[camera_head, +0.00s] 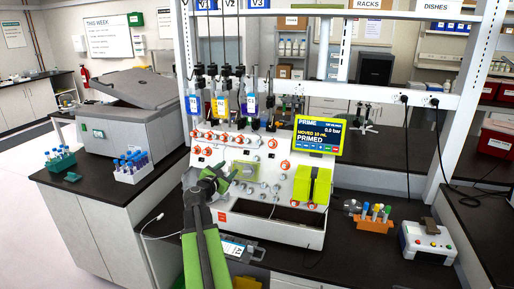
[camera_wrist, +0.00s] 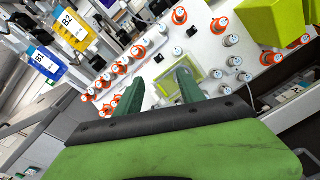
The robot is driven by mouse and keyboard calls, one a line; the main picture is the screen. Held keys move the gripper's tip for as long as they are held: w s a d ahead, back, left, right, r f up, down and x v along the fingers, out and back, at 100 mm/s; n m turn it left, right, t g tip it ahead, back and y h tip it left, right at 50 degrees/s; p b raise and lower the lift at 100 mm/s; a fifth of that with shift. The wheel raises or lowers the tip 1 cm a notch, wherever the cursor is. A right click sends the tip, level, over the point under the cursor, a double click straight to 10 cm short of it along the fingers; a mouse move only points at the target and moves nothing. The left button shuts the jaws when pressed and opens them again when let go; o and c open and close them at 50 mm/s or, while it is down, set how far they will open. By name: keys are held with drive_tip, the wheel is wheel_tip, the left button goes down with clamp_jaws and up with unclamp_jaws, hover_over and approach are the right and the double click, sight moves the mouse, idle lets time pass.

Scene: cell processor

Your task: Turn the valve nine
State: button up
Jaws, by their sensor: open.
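The cell processor's white panel (camera_head: 258,160) carries several orange-ringed valves with white knobs. In the head view, a row of these valves (camera_head: 215,136) runs along the upper left, and single ones sit farther right. In the wrist view, an upper valve (camera_wrist: 180,16) and a right-hand valve (camera_wrist: 219,25) are clear, with a cluster (camera_wrist: 106,82) to the left. The valve numbers are too small to read, so I cannot tell which is nine. My gripper (camera_head: 219,175) is open in front of the panel's left part; in the wrist view its dark green fingers (camera_wrist: 157,92) are apart with nothing between them.
A yellow-framed window (camera_wrist: 188,82) lies just beyond the fingers. Hanging bags (camera_head: 222,104) are above the panel. A screen (camera_head: 332,137) reading PRIMED and a lime-green block (camera_head: 321,186) are at right. Tube racks (camera_head: 132,168) stand on the left bench.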

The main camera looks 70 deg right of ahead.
sight(258, 143)
drive_tip(key=s+d+r+n+h, duration=0.1)
drive_tip(key=s+d+r+n, duration=0.2)
drive_tip(key=s+d, duration=0.15)
drive_tip(key=d, duration=1.7)
drive_tip(key=shift+s+f, duration=0.1)
drive_tip(key=shift+f, duration=0.15)
